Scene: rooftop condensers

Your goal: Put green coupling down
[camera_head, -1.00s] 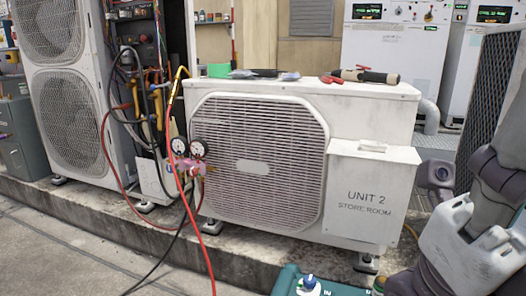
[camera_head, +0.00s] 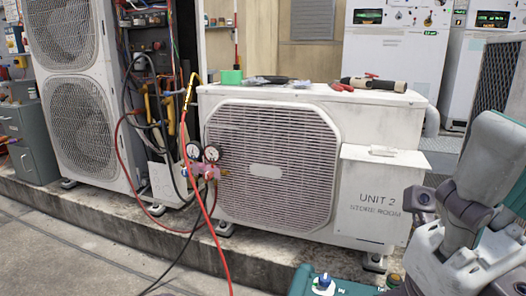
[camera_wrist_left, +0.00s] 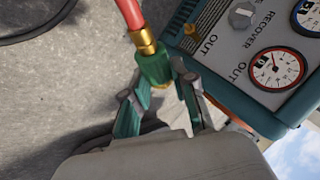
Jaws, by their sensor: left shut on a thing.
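The green coupling (camera_wrist_left: 154,68) is on the brass end of a red hose (camera_wrist_left: 130,12) in the left wrist view. My left gripper (camera_wrist_left: 158,88) is shut on it, with a finger on each side. The coupling is beside the teal recovery machine (camera_wrist_left: 230,90), near its panel marked "OUT" and "RECOVER". I cannot tell whether the coupling touches the machine. The left gripper and the coupling do not show in the head view. Part of my right arm shows at the right edge there, but its fingertips cannot be made out.
The teal machine's top also shows in the head view (camera_head: 345,287). The condenser marked "UNIT 2" (camera_head: 375,215) stands behind it on a concrete ledge. A gauge manifold (camera_head: 205,170) with red and black hoses hangs before it. A green roll (camera_head: 231,77) and tools lie on top.

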